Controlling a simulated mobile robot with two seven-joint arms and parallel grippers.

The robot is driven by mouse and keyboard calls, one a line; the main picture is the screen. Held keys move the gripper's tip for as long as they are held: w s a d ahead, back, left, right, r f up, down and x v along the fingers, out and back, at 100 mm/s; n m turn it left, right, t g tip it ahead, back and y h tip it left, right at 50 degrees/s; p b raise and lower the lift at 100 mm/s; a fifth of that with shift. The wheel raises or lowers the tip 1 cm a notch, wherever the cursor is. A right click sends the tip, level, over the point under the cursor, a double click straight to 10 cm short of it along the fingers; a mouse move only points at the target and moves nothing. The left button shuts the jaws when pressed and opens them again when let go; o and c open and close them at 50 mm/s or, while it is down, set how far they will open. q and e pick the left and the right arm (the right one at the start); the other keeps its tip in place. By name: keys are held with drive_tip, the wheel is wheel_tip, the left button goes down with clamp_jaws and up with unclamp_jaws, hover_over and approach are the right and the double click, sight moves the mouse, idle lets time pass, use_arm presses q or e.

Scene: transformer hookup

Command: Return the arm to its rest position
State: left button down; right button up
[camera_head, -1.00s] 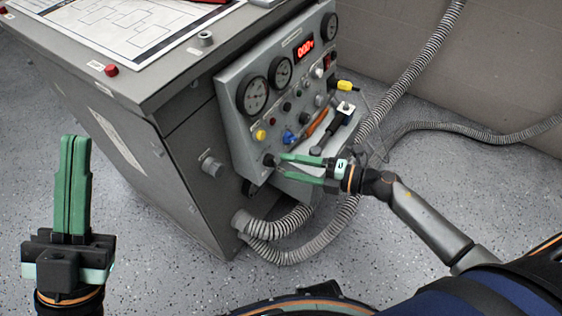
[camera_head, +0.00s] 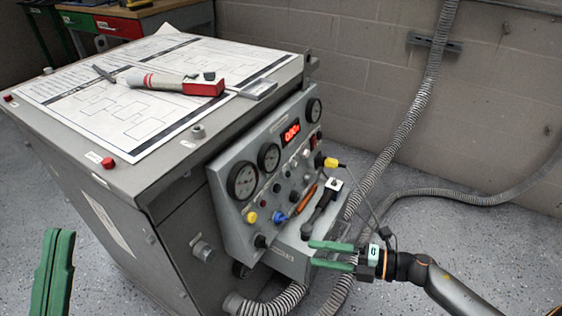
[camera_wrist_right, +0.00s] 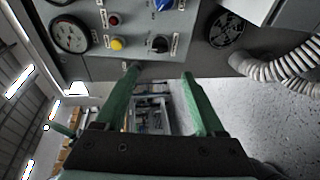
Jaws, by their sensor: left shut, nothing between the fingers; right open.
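My right gripper (camera_head: 312,254) is open and empty, in front of the lower front of the grey control panel (camera_head: 231,222). Its two green fingers also show spread apart in the right wrist view (camera_wrist_right: 160,76), with nothing between them. My left gripper (camera_head: 62,236) is at the lower left edge of the head view; only its green fingers show, shut together with nothing between them. It is apart from the cabinet.
The grey cabinet (camera_head: 120,190) carries the panel with gauges, knobs and a red display (camera_head: 290,133). A red-and-white tool (camera_head: 175,83) lies on the diagram sheet (camera_head: 140,118) on top. Corrugated hoses (camera_head: 415,105) run along the wall.

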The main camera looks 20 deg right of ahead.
use_arm(q)
drive_tip(key=shift+r, duration=0.1)
use_arm(e)
drive_tip(key=shift+a, duration=0.1)
